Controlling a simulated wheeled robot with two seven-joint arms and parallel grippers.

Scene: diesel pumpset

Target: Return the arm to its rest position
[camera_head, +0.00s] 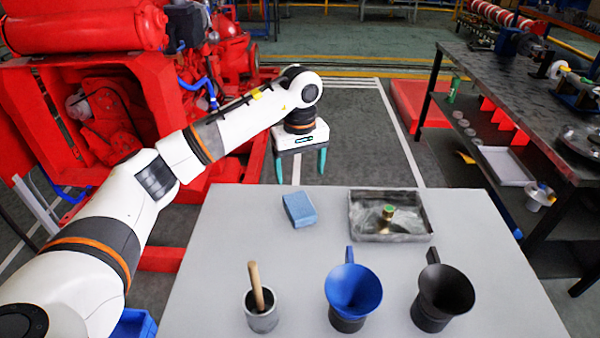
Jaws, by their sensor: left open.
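My left arm comes in from the lower left and reaches out over the floor beyond the far edge of the grey table. My left gripper (301,163) hangs down at its end, with two teal fingers spread apart and nothing between them. It is above and behind the table, apart from the blue sponge-like block (299,209). My right arm and right gripper are not in this view.
The grey table (240,230) holds a metal tray (391,238) with a small brass-green part, a cup (262,318) with a wooden handle, a blue funnel (353,290) and a black funnel (443,295). Red machinery (85,120) stands left; a dark workbench (500,100) stands right.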

